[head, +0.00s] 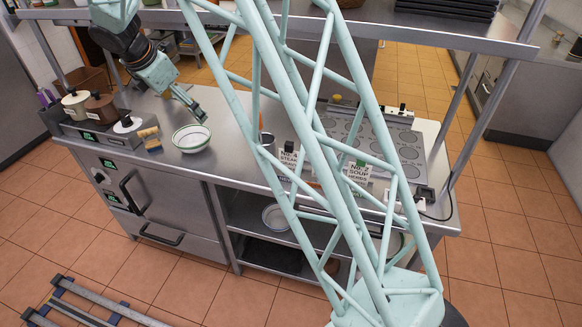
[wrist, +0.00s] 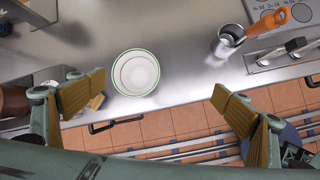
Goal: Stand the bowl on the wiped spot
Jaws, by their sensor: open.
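A white bowl with a green rim (head: 191,138) stands upright on the steel counter (head: 228,172), near its front edge. In the wrist view the bowl (wrist: 136,72) lies ahead of my fingers, left of the middle between them. My gripper (head: 190,106) is above the counter, just over the bowl's far side in the head view. In the wrist view my gripper (wrist: 158,102) is wide open and empty, its two tan finger pads apart and not touching the bowl. I cannot make out a wiped spot on the counter.
A sponge-like block (head: 149,139) and lidded pots (head: 101,108) are left of the bowl. A metal cup with an orange-handled tool (wrist: 265,24) stands right, near the round-plated cooktop (head: 372,137). Two signs (head: 358,172) stand on the counter. An overhead shelf (head: 415,31) crosses above.

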